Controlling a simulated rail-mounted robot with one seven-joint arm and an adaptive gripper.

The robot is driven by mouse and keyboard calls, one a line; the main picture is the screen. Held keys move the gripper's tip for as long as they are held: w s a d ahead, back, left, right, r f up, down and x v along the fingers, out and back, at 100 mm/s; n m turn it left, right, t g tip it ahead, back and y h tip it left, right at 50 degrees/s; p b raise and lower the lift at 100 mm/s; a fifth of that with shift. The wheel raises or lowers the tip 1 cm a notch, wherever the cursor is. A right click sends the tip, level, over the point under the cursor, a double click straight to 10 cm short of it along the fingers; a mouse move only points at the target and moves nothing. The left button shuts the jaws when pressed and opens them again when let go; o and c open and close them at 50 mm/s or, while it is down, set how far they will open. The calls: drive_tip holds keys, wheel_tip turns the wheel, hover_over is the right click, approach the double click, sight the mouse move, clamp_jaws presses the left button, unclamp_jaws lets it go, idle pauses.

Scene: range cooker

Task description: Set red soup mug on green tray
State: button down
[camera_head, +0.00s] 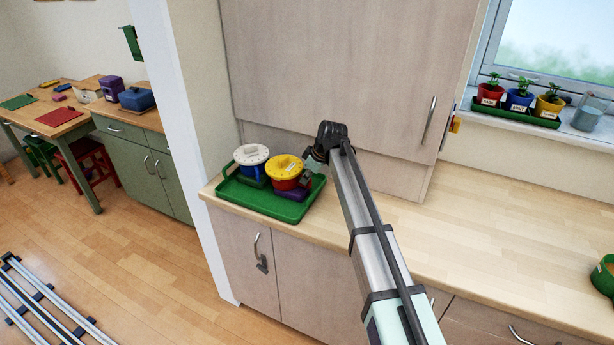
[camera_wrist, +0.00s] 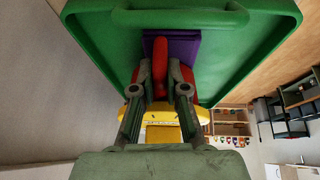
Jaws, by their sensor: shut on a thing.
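The red soup mug (camera_head: 285,180) has a yellow lid and is at the right part of the green tray (camera_head: 262,205). My gripper (camera_head: 305,177) reaches it from the right. In the wrist view my gripper (camera_wrist: 160,82) is shut on the mug's red handle (camera_wrist: 159,62), with the yellow lid (camera_wrist: 163,133) beyond the fingers. The green tray (camera_wrist: 225,65) shows there too. A purple flat piece (camera_wrist: 185,46) lies on the tray by the mug, and also shows in the head view (camera_head: 293,196). Whether the mug's base touches it is hidden.
A blue mug with a white lid (camera_head: 251,158) stands on the tray's left part, close to the red mug. A cupboard (camera_head: 330,80) rises behind the tray. The wooden counter (camera_head: 480,220) to the right is mostly clear, with a green pot (camera_head: 604,275) at its far right.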

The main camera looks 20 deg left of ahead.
drive_tip(key=c, duration=1.2)
unclamp_jaws()
drive_tip(key=b+v, duration=0.3)
drive_tip(key=v, duration=0.9)
